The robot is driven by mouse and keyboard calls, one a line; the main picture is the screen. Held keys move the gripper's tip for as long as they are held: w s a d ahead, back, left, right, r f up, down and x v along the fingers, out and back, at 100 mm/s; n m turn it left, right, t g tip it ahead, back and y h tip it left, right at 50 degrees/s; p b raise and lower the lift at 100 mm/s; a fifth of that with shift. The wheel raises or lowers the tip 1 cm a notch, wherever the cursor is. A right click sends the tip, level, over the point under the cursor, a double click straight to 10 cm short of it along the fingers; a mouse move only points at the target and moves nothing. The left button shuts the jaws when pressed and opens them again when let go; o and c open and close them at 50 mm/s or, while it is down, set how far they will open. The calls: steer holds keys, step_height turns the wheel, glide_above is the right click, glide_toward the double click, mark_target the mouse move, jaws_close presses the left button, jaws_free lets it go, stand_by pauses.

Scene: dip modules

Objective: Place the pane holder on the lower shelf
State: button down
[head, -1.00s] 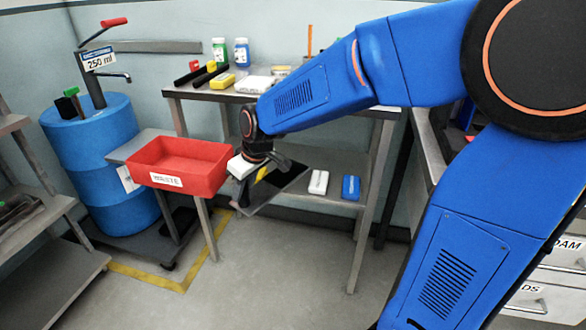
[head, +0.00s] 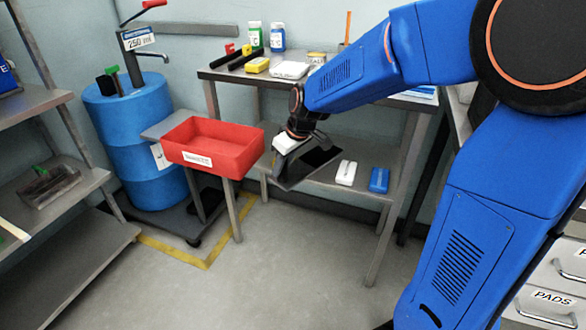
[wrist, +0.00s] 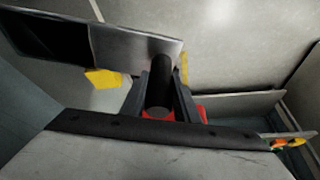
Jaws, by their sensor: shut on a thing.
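My gripper (wrist: 160,100) is shut on the black round handle (wrist: 160,82) of what looks like the pane holder. A dark flat panel with a grey edge (head: 308,166) hangs tilted below the gripper in the head view. A dark and grey plate, probably the same piece, fills the upper left of the wrist view (wrist: 125,48). My wrist (head: 297,125) partly hides it. The held piece is in front of the table's lower shelf (head: 362,178); I cannot tell whether it touches. A white block (head: 345,172) and a blue block (head: 379,180) lie on that shelf.
A red tray (head: 245,158) stands close left of my gripper. A blue drum (head: 150,130) is behind it. The table top (head: 225,75) holds bottles and tools. A grey shelf unit (head: 70,255) at far left bears a dark rack (head: 48,188). Floor in front (head: 290,270) is clear.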

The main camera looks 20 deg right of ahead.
glide_above(292, 166)
steer(key=shift+w+d, duration=0.15)
steer(key=shift+w, duration=0.05)
steer(key=shift+s+f, duration=0.15)
steer(key=shift+f, duration=3.4)
steer(key=c, duration=1.4)
jaws_free()
